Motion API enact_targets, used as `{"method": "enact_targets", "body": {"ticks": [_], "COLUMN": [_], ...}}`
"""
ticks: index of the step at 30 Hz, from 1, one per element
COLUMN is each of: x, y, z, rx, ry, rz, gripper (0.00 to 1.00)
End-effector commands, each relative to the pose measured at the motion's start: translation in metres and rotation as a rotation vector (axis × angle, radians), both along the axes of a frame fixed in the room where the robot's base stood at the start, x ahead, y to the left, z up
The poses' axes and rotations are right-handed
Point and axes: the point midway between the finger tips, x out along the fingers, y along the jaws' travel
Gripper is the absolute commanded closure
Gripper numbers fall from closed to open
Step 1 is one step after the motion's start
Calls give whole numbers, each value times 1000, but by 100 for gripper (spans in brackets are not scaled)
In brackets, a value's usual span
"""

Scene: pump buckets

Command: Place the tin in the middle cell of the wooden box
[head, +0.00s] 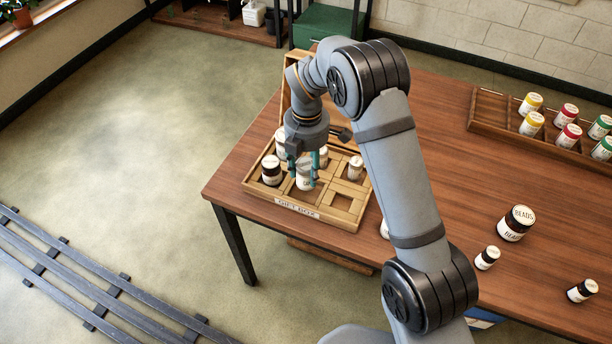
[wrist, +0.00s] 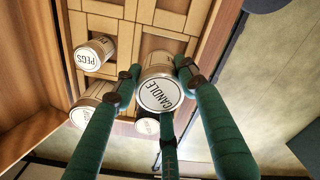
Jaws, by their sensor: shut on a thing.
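The tin is white with a CANDLE label, seen in the wrist view (wrist: 160,93) and the head view (head: 304,184). My gripper (head: 303,173), with green fingers, points down and is shut around the tin. The wooden box (head: 297,208), marked GIFT BOX, lies beneath it with its lid raised behind. In the head view the tin is over or in the box's middle-front area. I cannot tell whether its base touches the cell floor. My gripper partly hides the box's middle.
Other cells hold a PEGS tin (wrist: 94,53), a back-left jar (head: 280,141) and a right tin (head: 355,169). The front-right cell (head: 342,202) is empty. A wooden rack (head: 490,112) holds colourful jars.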

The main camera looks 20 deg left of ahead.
Motion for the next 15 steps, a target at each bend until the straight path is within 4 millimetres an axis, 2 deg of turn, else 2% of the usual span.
{"method": "enact_targets", "body": {"ticks": [9,15], "x": [-1,0], "y": [0,0], "z": [-38,-40], "rx": [-1,0], "ry": [3,0], "rz": [-1,-1], "gripper": [88,88]}}
